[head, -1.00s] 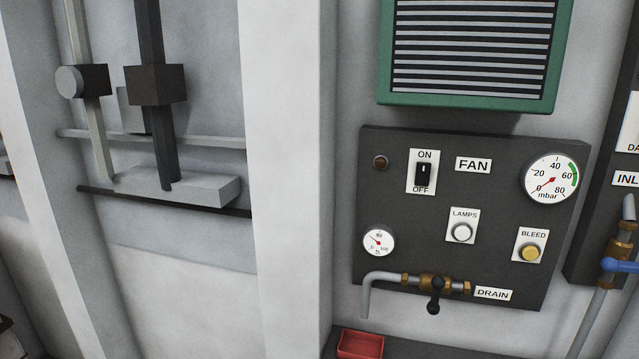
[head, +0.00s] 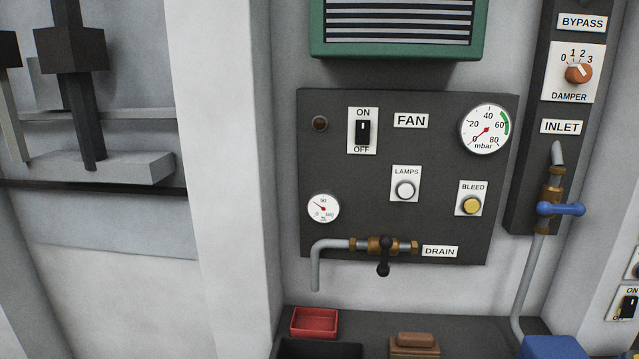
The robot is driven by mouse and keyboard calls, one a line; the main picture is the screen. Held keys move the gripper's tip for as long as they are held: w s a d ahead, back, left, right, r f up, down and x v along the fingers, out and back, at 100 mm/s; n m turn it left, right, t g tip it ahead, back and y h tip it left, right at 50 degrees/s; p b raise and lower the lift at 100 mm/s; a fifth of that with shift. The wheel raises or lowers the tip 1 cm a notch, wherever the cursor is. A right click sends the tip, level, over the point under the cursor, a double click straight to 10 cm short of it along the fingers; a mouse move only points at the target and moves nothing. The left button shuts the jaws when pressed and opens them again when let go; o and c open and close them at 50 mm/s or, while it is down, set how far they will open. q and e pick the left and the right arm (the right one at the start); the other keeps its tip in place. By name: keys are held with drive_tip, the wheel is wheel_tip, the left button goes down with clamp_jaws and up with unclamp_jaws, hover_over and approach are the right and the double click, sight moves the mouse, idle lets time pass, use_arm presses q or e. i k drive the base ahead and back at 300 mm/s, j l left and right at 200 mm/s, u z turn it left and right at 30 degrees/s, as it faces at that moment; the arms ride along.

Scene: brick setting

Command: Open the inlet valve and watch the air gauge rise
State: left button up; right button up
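The inlet valve (head: 553,192) is a brass fitting on a vertical grey pipe, under the INLET label (head: 562,127) at the right in the head view. Its blue handle (head: 566,209) lies roughly level, across the pipe. A large round mbar gauge (head: 484,118) with a green band sits left of it on the dark panel; its red needle points at about 0. A smaller gauge (head: 323,207) is at the panel's lower left. Neither gauge is labelled as air. Neither of my grippers is in view.
The dark panel (head: 420,190) also carries a FAN switch (head: 362,131), lamps and bleed buttons, and a drain valve (head: 380,246) with a black handle. A damper knob (head: 579,73) is above the inlet. Below are a red tray (head: 314,322) and a blue object (head: 553,347).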

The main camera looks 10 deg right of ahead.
sight(544, 209)
drive_tip(key=z, duration=1.5)
